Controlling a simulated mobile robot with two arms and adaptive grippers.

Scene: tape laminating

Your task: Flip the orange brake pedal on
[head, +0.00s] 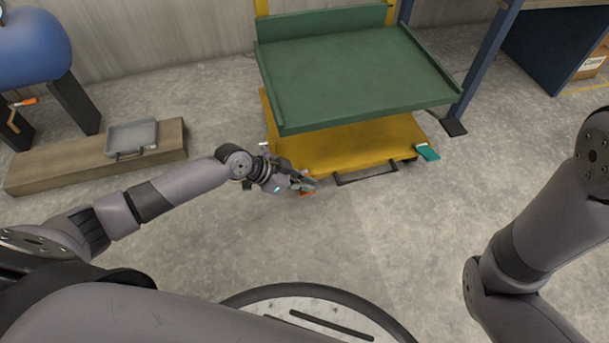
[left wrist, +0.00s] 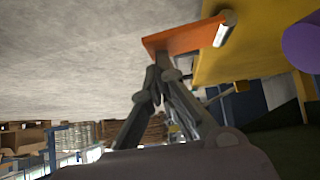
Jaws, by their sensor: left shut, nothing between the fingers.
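The orange brake pedal (head: 307,193) is at the front left corner of the lift cart's yellow base (head: 345,150), low over the floor, and is mostly hidden by my left gripper (head: 309,183) in the head view. In the left wrist view the orange pedal (left wrist: 187,37) is a flat plate beside a metal pin on the yellow base (left wrist: 262,40). My left gripper (left wrist: 160,75) is shut and empty, its fingertips at the pedal's edge; I cannot tell if they touch. My right arm shows at the right of the head view, but its gripper does not.
A green platform (head: 350,70) overhangs the yellow base. A teal pedal (head: 427,152) is at the base's front right. A dark handle bar (head: 366,173) lies along its front. A wooden beam (head: 60,172) with a grey tray (head: 132,137) is at the left. The floor in front is clear.

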